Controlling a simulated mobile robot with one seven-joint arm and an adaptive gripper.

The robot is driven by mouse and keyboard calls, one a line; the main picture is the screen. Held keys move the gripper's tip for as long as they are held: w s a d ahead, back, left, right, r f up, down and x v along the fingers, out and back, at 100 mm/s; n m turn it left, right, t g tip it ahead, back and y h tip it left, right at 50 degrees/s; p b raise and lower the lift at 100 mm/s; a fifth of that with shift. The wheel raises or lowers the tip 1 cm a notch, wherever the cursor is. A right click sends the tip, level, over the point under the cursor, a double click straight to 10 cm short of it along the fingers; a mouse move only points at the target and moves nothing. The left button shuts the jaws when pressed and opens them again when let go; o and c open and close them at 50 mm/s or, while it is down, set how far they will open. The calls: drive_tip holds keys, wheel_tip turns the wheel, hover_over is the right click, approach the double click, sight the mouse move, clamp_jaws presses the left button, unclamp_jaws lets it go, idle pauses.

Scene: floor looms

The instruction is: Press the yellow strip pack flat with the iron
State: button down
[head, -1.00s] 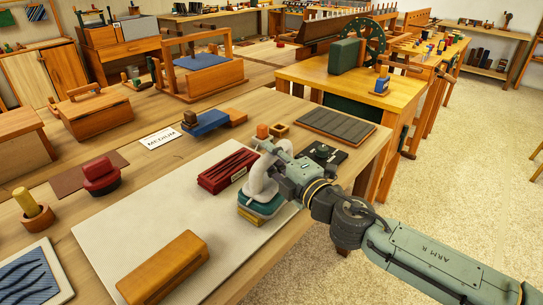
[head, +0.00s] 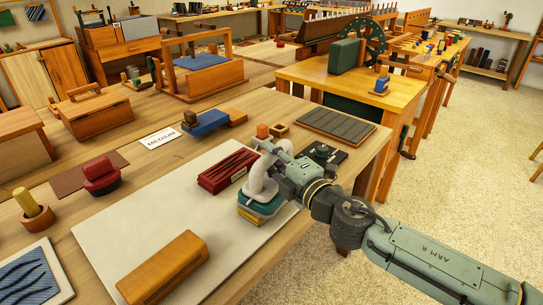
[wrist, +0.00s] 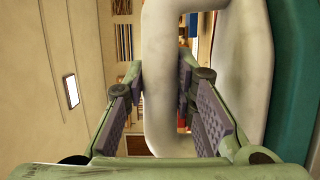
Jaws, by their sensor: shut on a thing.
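The iron (head: 262,205) has a teal body and a thick white looped handle (wrist: 158,100). My gripper (head: 272,163) is shut on the handle. In the wrist view the grey finger pads of my gripper (wrist: 163,90) sit on both sides of the handle, and the teal body shows at the right edge. The yellow strip pack (head: 246,218) lies on the pale board, mostly hidden under the iron. Its yellow edge shows below the teal body, and the iron appears to rest on it.
A red strip pack (head: 224,172) lies just left of the iron on the pale board (head: 125,232). An orange-brown block (head: 163,268) lies toward the front. A dark slatted tray (head: 336,128) and a black mat (head: 330,155) lie beyond the gripper.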

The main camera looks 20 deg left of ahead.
drive_tip(key=shift+r, duration=0.1)
idle(0.3)
drive_tip(key=shift+r+p, duration=2.5)
drive_tip(key=shift+r, duration=1)
drive_tip(key=shift+d+f, duration=0.1)
